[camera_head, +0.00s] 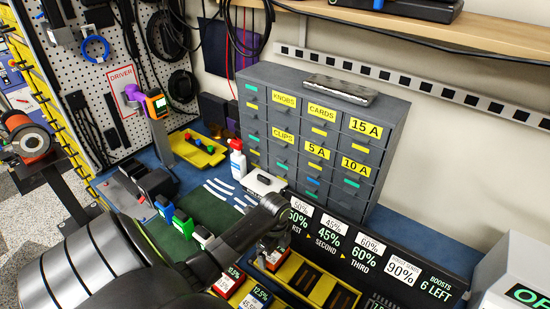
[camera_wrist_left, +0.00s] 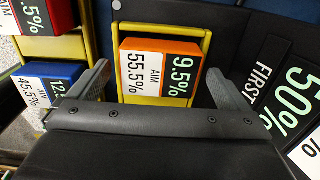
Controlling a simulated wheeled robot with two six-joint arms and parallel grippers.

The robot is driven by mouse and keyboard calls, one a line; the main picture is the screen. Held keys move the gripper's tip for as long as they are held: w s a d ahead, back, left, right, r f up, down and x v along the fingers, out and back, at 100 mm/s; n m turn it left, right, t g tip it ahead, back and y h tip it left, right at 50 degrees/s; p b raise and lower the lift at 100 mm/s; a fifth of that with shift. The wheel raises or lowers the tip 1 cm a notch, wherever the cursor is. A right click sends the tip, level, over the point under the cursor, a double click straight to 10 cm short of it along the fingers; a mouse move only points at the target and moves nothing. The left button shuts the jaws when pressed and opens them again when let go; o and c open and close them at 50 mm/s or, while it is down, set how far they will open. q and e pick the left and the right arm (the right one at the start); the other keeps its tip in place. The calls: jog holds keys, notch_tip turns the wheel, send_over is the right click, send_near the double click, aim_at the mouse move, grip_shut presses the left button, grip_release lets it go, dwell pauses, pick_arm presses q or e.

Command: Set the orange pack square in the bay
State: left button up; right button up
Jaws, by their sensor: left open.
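The orange pack (camera_wrist_left: 160,48) shows in the left wrist view, with a white label reading 55.5% and a dark one reading 9.5%. It lies inside a yellow-framed bay (camera_wrist_left: 208,38), roughly in line with it; I cannot tell how deep it sits. My left gripper (camera_wrist_left: 160,85) is open, with one finger on each side of the pack and visible gaps between. In the head view the left gripper (camera_head: 270,240) is over the yellow bays, and the arm and gripper largely hide the pack. My right gripper is not in view.
A red pack (camera_wrist_left: 45,16) and a blue pack (camera_wrist_left: 55,75) lie to the left in the wrist view. A dark sign with percentages (camera_head: 350,250) stands close behind the bays. A grey drawer cabinet (camera_head: 385,160) rises behind. Blue, green and white packs (camera_head: 182,222) stand left of the gripper.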

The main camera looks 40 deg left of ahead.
pick_arm(q)
notch_tip(320, 180, up, 11)
jog(key=b, duration=0.2)
jog(key=shift+f, duration=0.2)
dwell(0.5)
